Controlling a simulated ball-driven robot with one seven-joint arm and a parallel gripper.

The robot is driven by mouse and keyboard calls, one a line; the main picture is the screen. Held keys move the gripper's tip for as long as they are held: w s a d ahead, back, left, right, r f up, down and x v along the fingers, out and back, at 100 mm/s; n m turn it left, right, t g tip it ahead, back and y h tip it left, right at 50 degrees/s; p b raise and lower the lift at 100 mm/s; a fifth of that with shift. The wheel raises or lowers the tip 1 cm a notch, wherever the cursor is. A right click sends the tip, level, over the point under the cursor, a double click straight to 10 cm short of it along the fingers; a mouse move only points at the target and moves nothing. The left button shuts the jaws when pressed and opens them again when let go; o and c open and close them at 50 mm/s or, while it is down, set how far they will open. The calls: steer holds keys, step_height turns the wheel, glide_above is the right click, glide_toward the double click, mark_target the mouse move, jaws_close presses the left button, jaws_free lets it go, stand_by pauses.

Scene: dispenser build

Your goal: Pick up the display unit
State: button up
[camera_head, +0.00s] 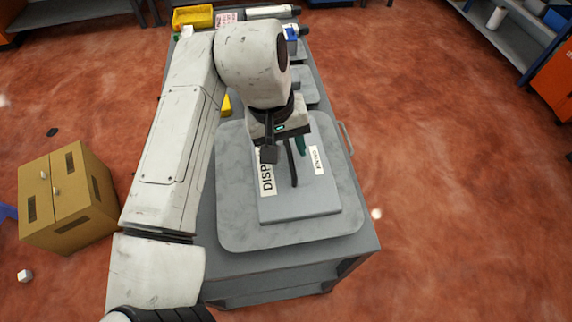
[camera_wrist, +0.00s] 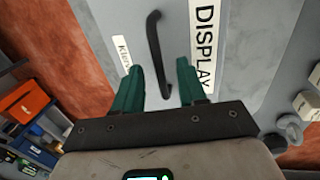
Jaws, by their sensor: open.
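The display unit (camera_head: 318,199) is a flat grey box with a "DISPLAY" label and a smaller white label. It lies on a light grey marbled board (camera_head: 237,222) on the workbench. A black bar handle stands on its top between the labels; the handle also shows in the wrist view (camera_wrist: 155,45). My gripper (camera_wrist: 157,80) is open, its two green fingers pointing toward the unit. In the wrist view the near end of the handle appears between the fingers, with a gap to each. Whether the fingertips reach down around it I cannot tell. My arm covers part of the unit in the head view.
The grey workbench (camera_head: 270,273) extends away, with a yellow bin (camera_head: 192,17) and other items at its far end. A cardboard box (camera_head: 68,197) stands on the floor to the left. Shelving (camera_head: 510,35) and an orange cabinet (camera_head: 556,88) are at the right. Open floor lies right of the bench.

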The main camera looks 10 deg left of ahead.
steer(key=shift+f, duration=0.1)
jaws_close()
stand_by(0.3)
stand_by(1.1)
